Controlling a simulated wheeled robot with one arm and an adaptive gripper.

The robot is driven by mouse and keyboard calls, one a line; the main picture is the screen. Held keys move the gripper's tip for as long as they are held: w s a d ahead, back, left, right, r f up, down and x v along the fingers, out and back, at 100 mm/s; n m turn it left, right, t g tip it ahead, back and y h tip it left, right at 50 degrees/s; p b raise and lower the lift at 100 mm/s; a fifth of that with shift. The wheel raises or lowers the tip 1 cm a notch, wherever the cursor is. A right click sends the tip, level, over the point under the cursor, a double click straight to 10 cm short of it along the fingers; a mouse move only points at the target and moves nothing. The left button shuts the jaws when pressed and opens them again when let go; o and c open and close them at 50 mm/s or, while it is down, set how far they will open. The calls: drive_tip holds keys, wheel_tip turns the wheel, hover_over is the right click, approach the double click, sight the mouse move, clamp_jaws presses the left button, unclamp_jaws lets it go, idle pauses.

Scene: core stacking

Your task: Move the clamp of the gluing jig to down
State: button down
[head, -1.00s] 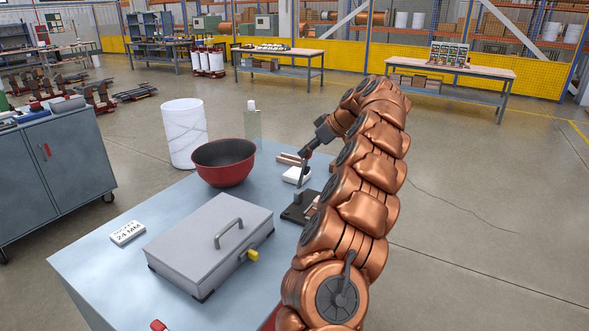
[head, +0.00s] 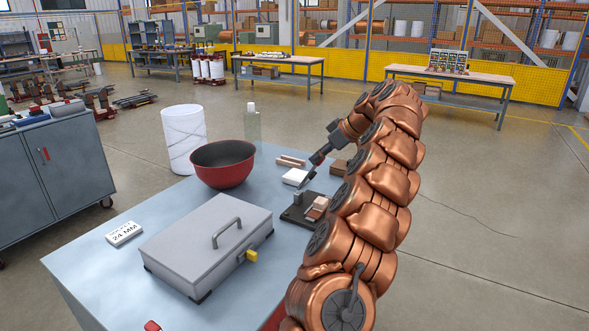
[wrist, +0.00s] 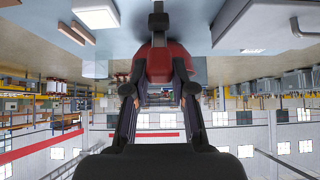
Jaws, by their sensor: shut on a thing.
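The gluing jig (head: 292,218) is a dark flat base with a short upright post, on the blue-grey table right of the grey case. A wooden piece (head: 317,208) lies on it. The clamp (head: 308,181) is a thin dark lever above the post, tilted up to the right. My gripper (head: 315,167) is shut on the lever's upper end, above the jig. In the wrist view, a dark upright part (wrist: 159,22) shows beyond the fingers. My arm hides the jig's right side.
A red bowl (head: 222,172) stands left of the gripper. A white block (head: 295,177) and wooden strips (head: 290,161) lie behind the jig. A brown block (head: 339,167) lies right of the gripper. The lidded grey case (head: 190,240) fills the table's front.

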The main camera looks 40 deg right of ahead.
drive_tip(key=s+f+b, duration=0.1)
drive_tip(key=b, duration=0.1)
drive_tip(key=s+d+f+b, duration=0.1)
drive_tip(key=s, duration=0.1)
drive_tip(key=shift+s+f+b, duration=0.25)
drive_tip(key=shift+f+b, duration=0.05)
drive_tip(key=shift+b, duration=0.05)
idle(0.4)
drive_tip(key=shift+s+d+f+b, duration=0.2)
drive_tip(key=shift+s+f+b, duration=0.45)
drive_tip(key=shift+f+b, duration=0.25)
drive_tip(key=shift+s+d+f+b, duration=0.2)
drive_tip(key=shift+s+f+b, duration=0.5)
drive_tip(key=shift+b, duration=0.3)
drive_tip(key=shift+w, duration=0.1)
drive_tip(key=shift+f, duration=0.1)
